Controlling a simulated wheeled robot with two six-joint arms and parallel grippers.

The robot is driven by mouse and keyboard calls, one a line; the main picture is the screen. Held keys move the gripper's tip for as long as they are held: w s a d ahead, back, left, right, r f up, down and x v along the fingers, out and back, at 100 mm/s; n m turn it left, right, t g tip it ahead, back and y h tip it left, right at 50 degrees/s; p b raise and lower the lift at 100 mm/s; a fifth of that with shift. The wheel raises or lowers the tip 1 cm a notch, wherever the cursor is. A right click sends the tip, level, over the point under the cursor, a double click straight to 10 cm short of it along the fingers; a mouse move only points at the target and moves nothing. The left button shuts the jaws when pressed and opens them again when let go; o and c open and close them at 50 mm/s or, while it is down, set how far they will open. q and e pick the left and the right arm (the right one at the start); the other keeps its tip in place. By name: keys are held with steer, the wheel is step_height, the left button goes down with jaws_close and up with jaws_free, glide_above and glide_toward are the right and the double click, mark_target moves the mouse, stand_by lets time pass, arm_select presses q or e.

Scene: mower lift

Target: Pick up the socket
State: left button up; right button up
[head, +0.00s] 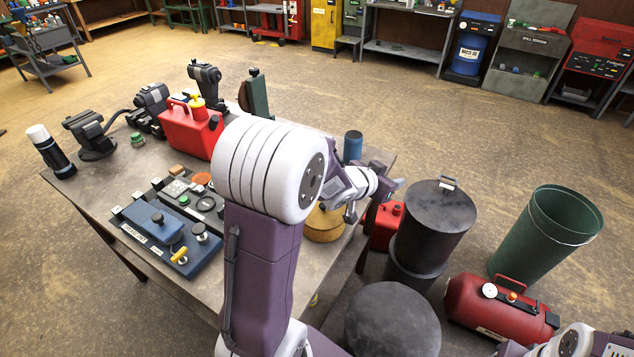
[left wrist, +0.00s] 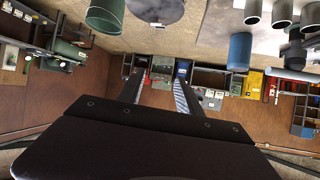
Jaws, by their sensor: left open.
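My left gripper (head: 390,188) is over the table's right edge in the head view, partly hidden by its own wrist. Its two fingers (left wrist: 157,82) are apart in the left wrist view, with nothing between them. Three grey metallic cylinders, possibly sockets (left wrist: 282,12), stand side by side on the tabletop at the top right of that upside-down view, away from the fingers. I cannot tell which one is the task's socket. My left arm hides that part of the table in the head view. Only a white-purple part of my right arm shows at bottom right.
The table (head: 95,200) holds a blue cylinder (head: 352,146), a red fuel can (head: 190,128), a blue fixture (head: 165,238) and a yellow round tin (head: 323,224). Right of it stand dark drums (head: 437,215), a red tank (head: 495,308) and a green bin (head: 545,235).

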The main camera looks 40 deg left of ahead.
arm_select(q)
steer(key=s+a+f+n+y+b, duration=0.1)
steer(key=a+f, duration=0.3)
steer(key=a, duration=0.4)
steer(key=s+a+f+n+t+y+b, duration=0.1)
steer(key=s+a+f+b, duration=0.1)
steer(key=a, duration=0.7)
steer(key=s+a+f+n+y+b, duration=0.1)
steer(key=a+f+b, duration=0.2)
steer(key=a+f, duration=0.3)
steer(key=shift+s+a+f, duration=0.2)
steer(key=shift+a, duration=0.6)
steer(key=shift+s+a+f, duration=0.15)
steer(key=shift+a, duration=0.65)
steer(key=shift+s+d+r, duration=0.1)
steer(key=shift+r, duration=0.05)
steer(key=shift+w+d, duration=0.15)
steer(key=shift+w, duration=0.2)
steer(key=x, duration=0.3)
steer(key=shift+w+a+f, duration=0.25)
steer(key=shift+w, duration=0.1)
steer(key=x, duration=0.4)
steer(key=shift+w+d, duration=0.25)
steer(key=shift+w, duration=0.15)
steer(key=shift+w+a+f, duration=0.1)
steer(key=shift+w, duration=0.05)
steer(key=c, duration=0.6)
jaws_close()
arm_select(e)
step_height(320, 180, down, 7)
